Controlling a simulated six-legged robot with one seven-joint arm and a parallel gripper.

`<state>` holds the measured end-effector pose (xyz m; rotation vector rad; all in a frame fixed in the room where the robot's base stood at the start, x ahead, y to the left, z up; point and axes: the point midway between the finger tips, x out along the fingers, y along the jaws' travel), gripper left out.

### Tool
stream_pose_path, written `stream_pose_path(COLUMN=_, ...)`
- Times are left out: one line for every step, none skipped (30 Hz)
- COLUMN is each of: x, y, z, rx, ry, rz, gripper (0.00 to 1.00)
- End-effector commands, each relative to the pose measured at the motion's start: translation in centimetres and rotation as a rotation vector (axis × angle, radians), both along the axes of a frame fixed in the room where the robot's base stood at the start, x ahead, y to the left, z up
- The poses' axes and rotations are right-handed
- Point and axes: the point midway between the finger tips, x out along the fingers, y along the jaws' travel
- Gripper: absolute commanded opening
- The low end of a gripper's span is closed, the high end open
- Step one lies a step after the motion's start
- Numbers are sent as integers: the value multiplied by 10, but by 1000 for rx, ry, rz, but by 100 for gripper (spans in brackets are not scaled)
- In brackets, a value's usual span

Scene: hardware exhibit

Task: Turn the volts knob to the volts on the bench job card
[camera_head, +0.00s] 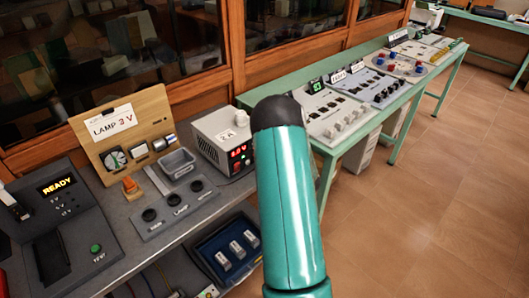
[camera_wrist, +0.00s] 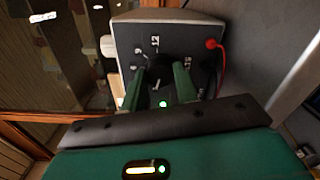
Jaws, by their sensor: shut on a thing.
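The job card (camera_head: 110,122) on a wooden stand reads "LAMP 3 V" in the head view. The power supply (camera_head: 212,127) is a pale box with a lit red display (camera_head: 239,152), its digits too small to read surely. In the wrist view its grey front panel (camera_wrist: 188,45) carries the black volts knob (camera_wrist: 157,68), with dial marks such as 9, 12 and 15 around it. My gripper (camera_wrist: 160,84) has its two green fingers on either side of the knob, shut on it. The knob's pointer is not clear. In the head view my teal arm hides the gripper.
A red plug and lead (camera_wrist: 212,44) sit on the panel beside the knob. A dark tester reading "READY" (camera_head: 57,184), a small grey tray (camera_head: 176,163) and a plate with black round holders (camera_head: 172,208) share the bench. More instruments line the green bench (camera_head: 335,150).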

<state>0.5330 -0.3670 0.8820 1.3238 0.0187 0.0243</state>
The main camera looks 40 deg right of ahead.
Motion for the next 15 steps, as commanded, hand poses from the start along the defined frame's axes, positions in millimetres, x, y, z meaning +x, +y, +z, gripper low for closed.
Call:
stream_pose_path(x=-2, y=0, z=-1, rx=-22, ry=2, rz=0, gripper=7)
stream_pose_path(x=-2, y=0, z=-1, rx=-35, ry=1, rz=0, gripper=7)
stream_pose_path(x=-2, y=0, z=-1, rx=-51, ry=0, rz=0, gripper=7)
stream_pose_path(x=-2, y=0, z=-1, rx=-63, ry=0, rz=0, gripper=7)
stream_pose_path(x=-2, y=0, z=-1, rx=-72, ry=0, rz=-1, gripper=7)
stream_pose_path(x=-2, y=0, z=-1, rx=-84, ry=0, rz=-2, gripper=7)
stream_pose_path(x=-2, y=0, z=-1, rx=-91, ry=0, rz=-2, gripper=7)
stream_pose_path(x=-2, y=0, z=-1, rx=-97, ry=0, rz=-2, gripper=7)
stream_pose_path(x=-2, y=0, z=-1, rx=-104, ry=0, rz=-2, gripper=7)
stream_pose_path(x=-2, y=0, z=-1, rx=-108, ry=0, rz=-2, gripper=7)
stream_pose_path(x=-2, y=0, z=-1, rx=-111, ry=-1, rz=-2, gripper=7)
stream_pose_path(x=-2, y=0, z=-1, rx=-114, ry=-1, rz=-2, gripper=7)
stream_pose_path(x=-2, y=-1, z=-1, rx=-116, ry=-1, rz=-2, gripper=7)
stream_pose_path(x=-2, y=-1, z=-1, rx=-118, ry=-1, rz=-2, gripper=7)
stream_pose_path(x=-2, y=-1, z=-1, rx=-118, ry=-1, rz=-2, gripper=7)
